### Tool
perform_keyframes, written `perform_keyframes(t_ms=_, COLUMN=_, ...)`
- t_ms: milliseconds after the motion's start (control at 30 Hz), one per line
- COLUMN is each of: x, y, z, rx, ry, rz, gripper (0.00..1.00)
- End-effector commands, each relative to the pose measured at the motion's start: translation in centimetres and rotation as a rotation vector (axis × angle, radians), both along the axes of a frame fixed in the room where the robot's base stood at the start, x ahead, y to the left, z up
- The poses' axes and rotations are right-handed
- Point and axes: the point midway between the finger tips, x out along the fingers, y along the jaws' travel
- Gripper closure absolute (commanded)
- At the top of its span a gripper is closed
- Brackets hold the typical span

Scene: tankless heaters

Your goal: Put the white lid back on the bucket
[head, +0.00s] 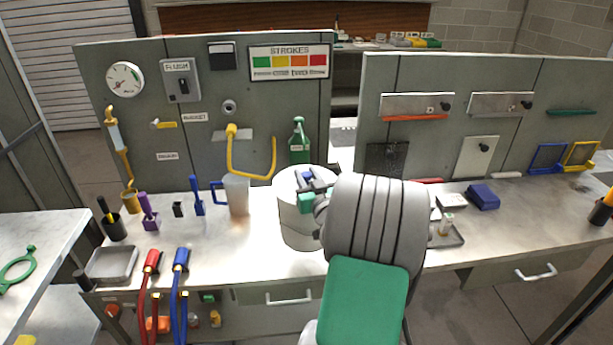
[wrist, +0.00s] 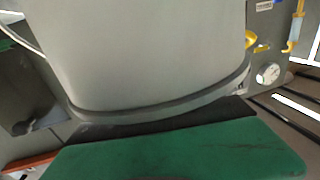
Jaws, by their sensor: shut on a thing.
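The white lid (head: 290,180) shows as a pale round top at the bucket's upper end. My gripper (head: 308,184) is at the lid's near right side and is shut on it. In the wrist view the lid (wrist: 145,50) fills the upper middle as a broad pale surface with a curved rim, close against my gripper (wrist: 160,128). My gripper and arm hide part of the lid and bucket. I cannot tell whether the lid is fully seated or slightly above the bucket.
A clear jug (head: 236,195) with a blue handle stands left of the bucket. A small tray (head: 447,236) with items lies to the right. The front bench left of the bucket is mostly clear.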

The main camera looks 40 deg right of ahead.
Motion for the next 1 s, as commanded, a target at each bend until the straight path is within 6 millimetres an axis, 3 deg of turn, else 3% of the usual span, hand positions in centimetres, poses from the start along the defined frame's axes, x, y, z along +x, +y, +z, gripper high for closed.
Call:
perform_keyframes(t_ms=233, x=0.0, y=0.0, z=0.1, rx=-0.001, ry=-0.001, rz=0.000, gripper=1.00)
perform_keyframes(t_ms=267, x=0.0, y=0.0, z=0.1, rx=-0.001, ry=-0.001, rz=0.000, gripper=0.68)
perform_keyframes(t_ms=533, x=0.0, y=0.0, z=0.1, rx=-0.001, ry=-0.001, rz=0.000, gripper=0.46)
perform_keyframes(t_ms=833, x=-0.3, y=0.1, z=-0.1, rx=-0.001, ry=0.001, rz=-0.001, gripper=0.45)
perform_keyframes(t_ms=1000, x=-2.9, y=1.1, z=-0.3, rx=-0.002, ry=0.000, rz=-0.005, gripper=0.45)
